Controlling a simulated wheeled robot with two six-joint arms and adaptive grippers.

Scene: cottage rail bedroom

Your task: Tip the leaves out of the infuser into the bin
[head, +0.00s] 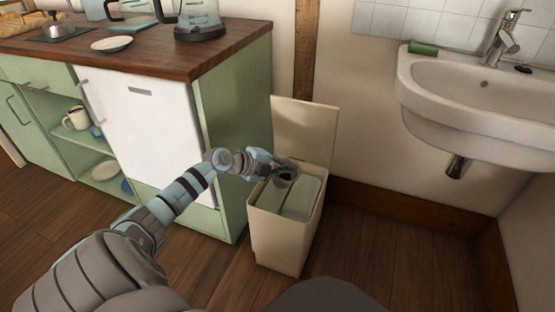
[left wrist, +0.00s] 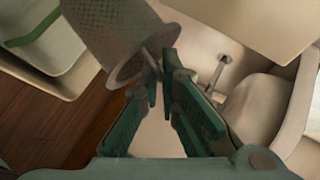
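My left gripper (head: 280,165) is over the open top of the cream bin (head: 272,240) in the head view. In the left wrist view the gripper (left wrist: 160,78) is shut at its fingertips on the infuser's thin grip. The infuser (left wrist: 112,30) is a grey perforated metal cup, tilted, with its open rim facing away from the gripper's top. In the head view the infuser (head: 288,175) is a small dark shape above the bin's mouth. I cannot tell whether leaves are inside it. The bin's rim also shows in the left wrist view (left wrist: 78,82). My right gripper is out of view.
The bin's lid (head: 304,131) stands open against the wall. A green cabinet (head: 232,135) with a wooden worktop (head: 130,50) is close on the left. A white sink (head: 480,105) hangs on the right. The floor before the sink is clear.

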